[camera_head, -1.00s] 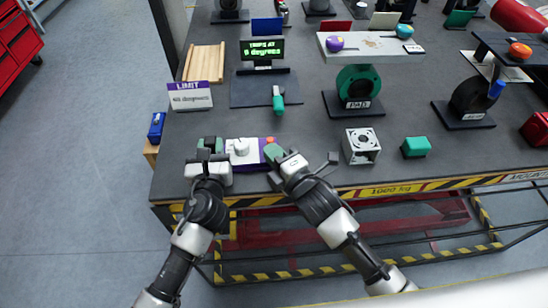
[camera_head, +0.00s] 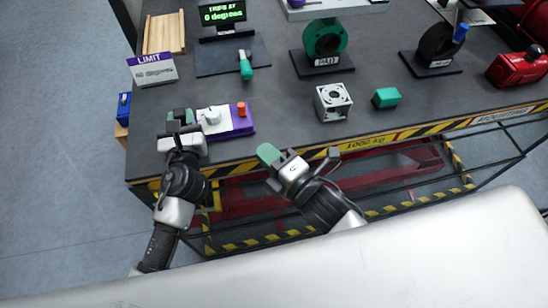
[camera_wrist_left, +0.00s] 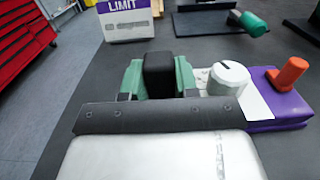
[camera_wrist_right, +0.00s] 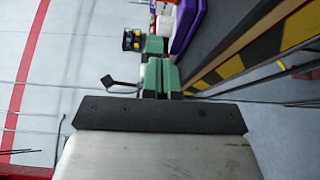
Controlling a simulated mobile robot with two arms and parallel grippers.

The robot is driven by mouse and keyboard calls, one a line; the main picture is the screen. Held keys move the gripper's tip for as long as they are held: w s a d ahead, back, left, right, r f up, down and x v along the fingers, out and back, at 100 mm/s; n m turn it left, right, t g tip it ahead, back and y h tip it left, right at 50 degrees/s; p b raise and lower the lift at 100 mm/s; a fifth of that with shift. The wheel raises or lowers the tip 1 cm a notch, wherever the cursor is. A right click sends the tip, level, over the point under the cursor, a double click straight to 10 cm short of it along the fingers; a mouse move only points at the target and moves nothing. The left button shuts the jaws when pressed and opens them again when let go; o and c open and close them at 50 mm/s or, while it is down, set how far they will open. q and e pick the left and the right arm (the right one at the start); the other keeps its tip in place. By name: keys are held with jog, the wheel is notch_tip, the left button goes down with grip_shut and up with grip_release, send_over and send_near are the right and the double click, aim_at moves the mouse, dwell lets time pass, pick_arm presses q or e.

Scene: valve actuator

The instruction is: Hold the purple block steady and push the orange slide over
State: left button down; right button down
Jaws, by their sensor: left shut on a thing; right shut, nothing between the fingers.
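The purple block (camera_head: 243,128) lies near the table's front edge, with a white top plate and a white round knob (camera_head: 211,115). The orange slide (camera_head: 241,108) stands up near its right end; it also shows in the left wrist view (camera_wrist_left: 288,73). My left gripper (camera_head: 180,117) is at the block's left end. Its green fingers are shut on a black upright piece (camera_wrist_left: 159,74) there, seemingly part of the block. My right gripper (camera_head: 268,154) is shut and empty, right of the block and just off the table's front edge, apart from the slide.
A white fan box (camera_head: 333,102) and a green block (camera_head: 386,97) stand to the right. Behind are the LIMIT sign (camera_head: 152,69) and a green-handled lever (camera_head: 245,66). The striped front edge (camera_head: 365,143) borders the table. Bare tabletop lies between the block and fan box.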

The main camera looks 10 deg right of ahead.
pick_arm(q)
jog(key=shift+s+f, duration=0.15)
jog(key=shift+f, duration=0.2)
pick_arm(e)
jog(key=shift+v, duration=1.15)
pick_arm(q)
jog(key=c, duration=1)
grip_release()
jog(key=shift+o, duration=1.1)
jog(key=shift+r, duration=0.2)
